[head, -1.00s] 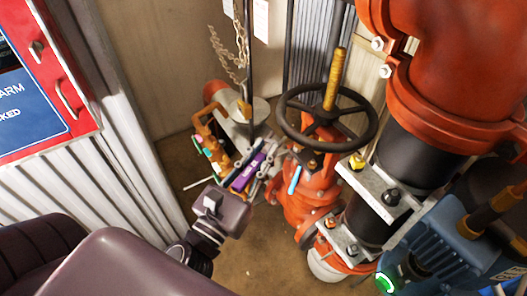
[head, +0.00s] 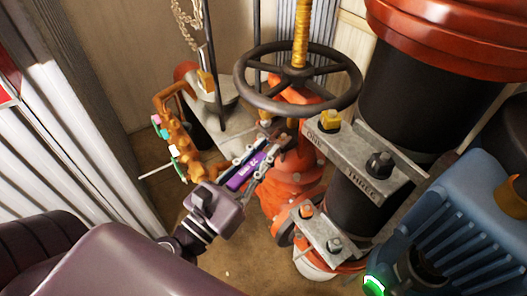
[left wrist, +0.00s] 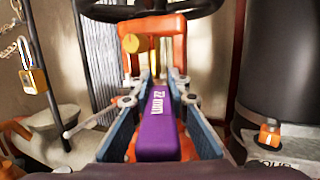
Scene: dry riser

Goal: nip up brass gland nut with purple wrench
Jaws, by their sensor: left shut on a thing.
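My left gripper (head: 258,164) is shut on the purple wrench (head: 241,177), marked 22 mm. The wrench points up and right toward the orange valve (head: 299,165), below its dark handwheel (head: 252,88). In the left wrist view the purple wrench (left wrist: 158,128) lies lengthwise between the fingers (left wrist: 157,98) and points at the valve's orange yoke (left wrist: 152,25). A brass-coloured part (left wrist: 133,42) shows in the yoke; I cannot tell whether it is the gland nut. The wrench's far end is hard to make out, so contact with a nut is unclear. My right gripper is not in view.
A black pipe with grey flange plates (head: 372,168) stands right of the valve. A blue motor (head: 450,235) fills the lower right. A brass padlock (head: 206,80) and chain (head: 188,22) hang behind. An orange-brown fitting (head: 178,135) is at left. Some floor is clear in front.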

